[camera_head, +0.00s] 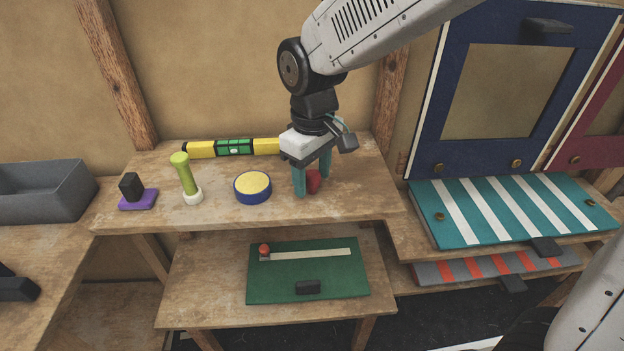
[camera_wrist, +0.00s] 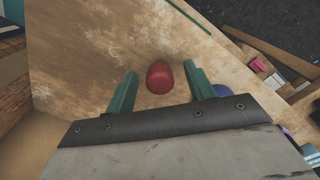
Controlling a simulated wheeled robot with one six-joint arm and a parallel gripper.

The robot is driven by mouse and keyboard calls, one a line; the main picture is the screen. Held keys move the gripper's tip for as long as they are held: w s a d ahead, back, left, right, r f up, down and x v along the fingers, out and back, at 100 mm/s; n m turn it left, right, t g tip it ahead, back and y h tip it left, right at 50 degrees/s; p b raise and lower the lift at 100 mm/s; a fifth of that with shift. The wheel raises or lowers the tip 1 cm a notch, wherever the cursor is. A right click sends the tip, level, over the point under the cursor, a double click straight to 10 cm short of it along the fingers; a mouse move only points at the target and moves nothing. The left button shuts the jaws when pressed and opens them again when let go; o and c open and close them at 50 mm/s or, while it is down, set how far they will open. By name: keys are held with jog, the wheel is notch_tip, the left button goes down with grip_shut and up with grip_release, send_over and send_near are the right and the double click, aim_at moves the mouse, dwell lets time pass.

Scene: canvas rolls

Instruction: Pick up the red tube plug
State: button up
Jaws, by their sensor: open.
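The red tube plug (camera_head: 314,182) stands on the upper wooden shelf, right of the round yellow and blue tin. My gripper (camera_head: 313,187) points down at it, with its teal fingers open and partly in front of the plug. In the wrist view the rounded red plug (camera_wrist: 160,77) sits between the two teal fingertips of my gripper (camera_wrist: 160,80), with a gap on each side. Its lower part is hidden in the head view.
On the same shelf are the round tin (camera_head: 252,186), a green-handled tool (camera_head: 186,178), a yellow spirit level (camera_head: 232,147) and a black and purple block (camera_head: 136,193). A green board (camera_head: 308,270) lies on the lower shelf. Striped panels (camera_head: 515,208) are at right.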

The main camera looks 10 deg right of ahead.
aim_at(313, 177)
jog(key=c, duration=1)
jog(key=shift+c, duration=0.2)
jog(key=shift+r, duration=0.55)
jog(key=r, duration=0.1)
jog(key=s+r, duration=0.1)
jog(key=shift+r, duration=0.3)
jog(key=s+r, duration=0.1)
jog(key=s, duration=1.4)
jog(key=shift+a+r, duration=0.15)
jog(key=shift+a, duration=0.1)
